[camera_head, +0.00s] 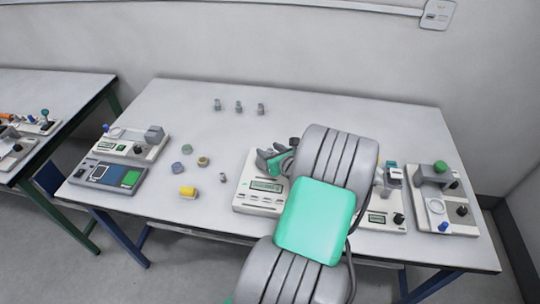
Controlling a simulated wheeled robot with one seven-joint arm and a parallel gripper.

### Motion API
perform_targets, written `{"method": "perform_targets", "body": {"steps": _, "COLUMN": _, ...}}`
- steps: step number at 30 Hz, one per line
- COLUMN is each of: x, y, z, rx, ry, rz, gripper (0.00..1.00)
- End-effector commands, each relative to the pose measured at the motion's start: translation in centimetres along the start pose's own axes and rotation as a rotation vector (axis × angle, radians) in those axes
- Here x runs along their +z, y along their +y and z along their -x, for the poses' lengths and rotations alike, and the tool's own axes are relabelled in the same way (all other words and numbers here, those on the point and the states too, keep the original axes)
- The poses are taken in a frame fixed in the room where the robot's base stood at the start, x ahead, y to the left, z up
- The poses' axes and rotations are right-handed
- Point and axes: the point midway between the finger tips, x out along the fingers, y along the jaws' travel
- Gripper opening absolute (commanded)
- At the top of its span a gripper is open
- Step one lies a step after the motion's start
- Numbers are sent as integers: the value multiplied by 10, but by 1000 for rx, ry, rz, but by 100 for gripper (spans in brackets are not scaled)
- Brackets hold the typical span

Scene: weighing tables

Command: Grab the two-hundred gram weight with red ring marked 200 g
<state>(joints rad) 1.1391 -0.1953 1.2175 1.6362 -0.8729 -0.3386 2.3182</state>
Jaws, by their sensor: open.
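No red ring or 200 g mark can be read at this size, so I cannot tell which weight is the one named. Three small grey weights stand in a row at the back of the table: a left one (217,104), a middle one (238,106) and a right one (261,108). Nearer the front left lie a grey-blue piece (187,149), a purple-grey piece (176,167), a brownish ringed piece (203,161) and a small grey piece (223,177). My gripper (267,161) is open over the middle scale, right of these pieces; my arm partly hides it.
A yellow cylinder (188,191) lies near the front edge. The middle white scale (251,197) is partly behind my arm. Other instruments stand at the left (110,173) and right (437,222). The table's back left is clear. A second table (60,85) stands left.

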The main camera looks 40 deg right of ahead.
Motion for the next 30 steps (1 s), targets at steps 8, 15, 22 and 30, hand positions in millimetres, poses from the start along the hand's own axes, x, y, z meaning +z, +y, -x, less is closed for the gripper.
{"method": "perform_targets", "body": {"steps": 8, "x": 0, "y": 0, "z": 1, "rx": 0, "ry": 0, "rz": 1, "gripper": 34}}
{"method": "perform_targets", "body": {"steps": 15, "x": 0, "y": 0, "z": 1, "rx": 0, "ry": 0, "rz": 1, "gripper": 14}}
{"method": "perform_targets", "body": {"steps": 22, "x": 0, "y": 0, "z": 1, "rx": 0, "ry": 0, "rz": 1, "gripper": 0}}
{"method": "perform_targets", "body": {"steps": 30, "x": 0, "y": 0, "z": 1, "rx": 0, "ry": 1, "rz": 1, "gripper": 0}}
